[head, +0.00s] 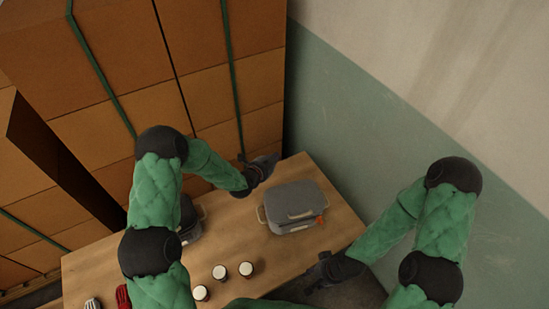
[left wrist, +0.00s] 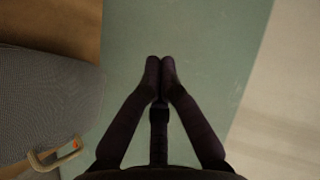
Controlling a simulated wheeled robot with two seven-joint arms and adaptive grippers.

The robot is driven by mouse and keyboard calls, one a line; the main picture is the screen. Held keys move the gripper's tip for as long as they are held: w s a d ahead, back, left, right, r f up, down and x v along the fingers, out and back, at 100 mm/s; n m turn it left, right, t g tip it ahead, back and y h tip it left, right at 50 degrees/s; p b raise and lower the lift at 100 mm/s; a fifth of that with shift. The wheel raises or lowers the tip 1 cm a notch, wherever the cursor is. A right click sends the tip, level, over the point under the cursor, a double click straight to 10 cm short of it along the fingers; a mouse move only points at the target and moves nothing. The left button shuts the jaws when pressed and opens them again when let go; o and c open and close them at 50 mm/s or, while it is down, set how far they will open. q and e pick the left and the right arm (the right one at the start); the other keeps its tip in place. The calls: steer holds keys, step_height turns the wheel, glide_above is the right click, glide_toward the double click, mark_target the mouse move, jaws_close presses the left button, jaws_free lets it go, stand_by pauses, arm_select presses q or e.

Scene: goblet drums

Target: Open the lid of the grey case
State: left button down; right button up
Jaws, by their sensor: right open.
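A grey case (head: 293,200) with rounded corners, tan end handles and an orange-red piece at its right front lies on the wooden table, its lid down. In the left wrist view the case (left wrist: 45,100) fills the left side, with a handle and the orange piece at its lower corner. My left gripper (head: 268,165) is above the case's far left corner, apart from it. In the left wrist view its fingertips (left wrist: 160,62) meet with nothing between them. My right gripper (head: 318,272) is open and empty near the table's right front edge, in front of the case.
A second, darker grey case (head: 188,222) is partly hidden behind my left arm. Several small white-topped drums (head: 220,272) stand at the table's front, with a red item (head: 123,297) to their left. Stacked cardboard boxes (head: 255,95) and a green-and-cream wall (head: 350,120) rise behind the table.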

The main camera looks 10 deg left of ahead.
stand_by(0.4)
arm_select(q)
steer(key=v, duration=1.2)
arm_select(e)
step_height(320, 180, down, 6)
steer(key=b, duration=0.5)
steer(key=shift+r+b, duration=0.2)
steer(key=shift+b, duration=0.15)
steer(key=c, duration=0.5)
arm_select(q)
steer(key=s+d+f+n+g+y, duration=0.1)
steer(key=s+d+f+n+g, duration=0.2)
steer(key=s+f+n+g, duration=0.9)
steer(key=s+f+n, duration=0.7)
steer(key=s+f, duration=0.6)
steer(key=s, duration=0.2)
steer(key=shift+s+d+f+n+y, duration=0.2)
steer(key=shift+s+f+n+y, duration=0.1)
steer(key=shift+s+f+n, duration=0.1)
arm_select(e)
jaws_close()
